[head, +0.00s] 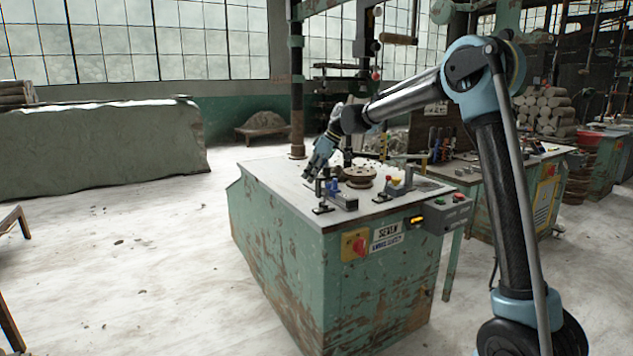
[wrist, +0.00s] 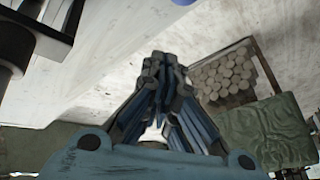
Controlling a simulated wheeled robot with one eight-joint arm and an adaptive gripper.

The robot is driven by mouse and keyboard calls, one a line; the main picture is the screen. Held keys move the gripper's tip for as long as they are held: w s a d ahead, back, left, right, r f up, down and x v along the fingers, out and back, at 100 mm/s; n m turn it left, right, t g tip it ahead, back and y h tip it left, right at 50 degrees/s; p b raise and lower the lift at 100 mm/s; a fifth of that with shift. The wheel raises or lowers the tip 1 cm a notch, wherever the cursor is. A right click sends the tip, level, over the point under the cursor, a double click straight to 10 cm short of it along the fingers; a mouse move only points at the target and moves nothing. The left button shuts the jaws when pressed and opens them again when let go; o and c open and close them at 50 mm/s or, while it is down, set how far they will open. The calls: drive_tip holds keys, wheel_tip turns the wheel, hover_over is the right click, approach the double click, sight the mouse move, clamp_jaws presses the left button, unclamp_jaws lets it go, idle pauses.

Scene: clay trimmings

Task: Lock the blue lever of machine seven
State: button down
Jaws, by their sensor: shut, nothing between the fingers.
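Machine seven is a worn green cabinet (head: 290,262) with a pale top and a sign reading SEVEN (head: 388,232). Near its front left corner stand small clamps, one with a blue lever (head: 332,188) that looks upright; whether it is locked I cannot tell. My gripper (head: 310,174) is shut and empty, just above the left part of the top, beyond the blue lever and a little left of it. In the wrist view the closed fingers (wrist: 165,62) point over the pale surface, and a blue piece (wrist: 183,2) is cut off at the top edge.
A round brown disc (head: 360,176) sits on the top right of the clamps, beside red and yellow knobs (head: 396,182). A yellow plate with a red switch (head: 355,244) and a grey button box (head: 447,213) are on the front. Another bench stands behind right. Floor at left is open.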

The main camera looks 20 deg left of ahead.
drive_tip(key=v, duration=0.9)
drive_tip(key=shift+d, duration=0.4)
drive_tip(key=shift+r, duration=0.15)
drive_tip(key=s+d+f+m+t+h, duration=0.1)
drive_tip(key=s+d+m, duration=0.2)
drive_tip(key=d, duration=0.8)
drive_tip(key=s+d+f+m+t, duration=0.1)
drive_tip(key=s+d+m, duration=0.15)
drive_tip(key=d, duration=0.85)
drive_tip(key=s+d+f+m+t+h, duration=0.15)
drive_tip(key=s+d, duration=0.25)
drive_tip(key=d, duration=0.7)
drive_tip(key=s+d+f+m+h, duration=0.3)
drive_tip(key=s+d+f+m, duration=0.6)
drive_tip(key=s+d+f, duration=1.2)
drive_tip(key=shift+s+d+m+t, duration=0.4)
drive_tip(key=shift+s+d, duration=0.45)
drive_tip(key=shift+d, duration=0.3)
